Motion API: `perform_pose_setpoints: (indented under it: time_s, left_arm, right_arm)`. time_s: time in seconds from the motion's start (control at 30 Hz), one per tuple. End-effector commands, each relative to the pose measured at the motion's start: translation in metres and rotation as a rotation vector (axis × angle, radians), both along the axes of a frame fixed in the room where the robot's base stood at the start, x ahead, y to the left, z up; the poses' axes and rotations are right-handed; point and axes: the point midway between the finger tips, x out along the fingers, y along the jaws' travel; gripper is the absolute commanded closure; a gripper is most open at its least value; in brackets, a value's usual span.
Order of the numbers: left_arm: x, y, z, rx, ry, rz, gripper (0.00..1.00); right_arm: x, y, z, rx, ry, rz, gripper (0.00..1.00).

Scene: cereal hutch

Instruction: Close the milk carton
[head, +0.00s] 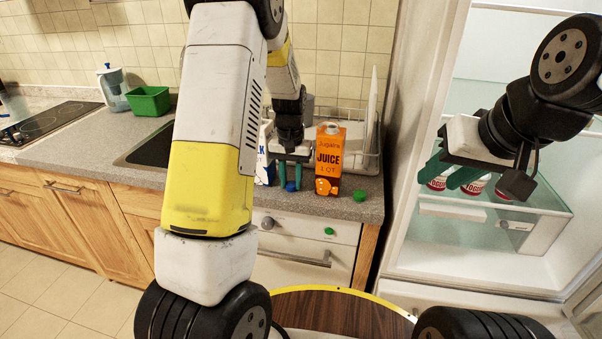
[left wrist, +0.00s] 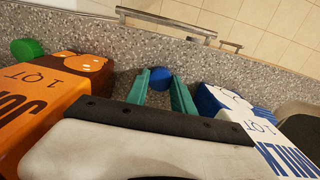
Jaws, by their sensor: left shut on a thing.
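The milk carton (head: 265,170), white with blue, stands upright on the counter, partly hidden behind my left arm in the head view. It also shows at the right of the left wrist view (left wrist: 268,140); its top opening cannot be made out. A blue cap (head: 291,187) is low at the counter between the milk and juice cartons. My left gripper (head: 291,180) points down there, its green fingers shut on the blue cap, which shows between the fingertips in the left wrist view (left wrist: 160,78). My right gripper (head: 452,177) is at the right, fingers apart and apparently empty.
An orange juice carton (head: 328,162) stands close to the right of my left gripper, with a green cap (head: 359,196) beside it. A dish rack (head: 362,150) is behind. The open fridge at right holds red-and-white cans (head: 475,186) on a glass shelf. The counter's front edge is near.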

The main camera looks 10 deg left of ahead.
Motion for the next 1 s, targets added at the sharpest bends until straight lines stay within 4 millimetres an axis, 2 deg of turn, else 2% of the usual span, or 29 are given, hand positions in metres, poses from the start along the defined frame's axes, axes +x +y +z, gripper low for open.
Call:
perform_pose_setpoints:
  time_s: [0.23, 0.43, 0.8, 1.0]
  left_arm:
    - [0.0, 0.0, 0.011, 0.0, -0.002, 0.0, 1.0]
    - [-0.001, 0.0, 0.039, -0.001, -0.004, 0.0, 1.0]
    - [-0.095, 0.003, 0.045, -0.002, -0.001, -0.002, 1.0]
    - [-0.138, 0.004, 0.048, -0.001, -0.001, -0.001, 1.0]
  right_arm:
    - [0.0, 0.0, 0.0, 0.0, 0.0, 0.0, 0.64]
    - [0.0, 0.0, 0.0, 0.0, 0.0, 0.0, 0.64]
    - [0.0, 0.0, 0.0, 0.0, 0.0, 0.0, 0.64]
    - [0.0, 0.0, 0.0, 0.0, 0.0, 0.0, 0.64]
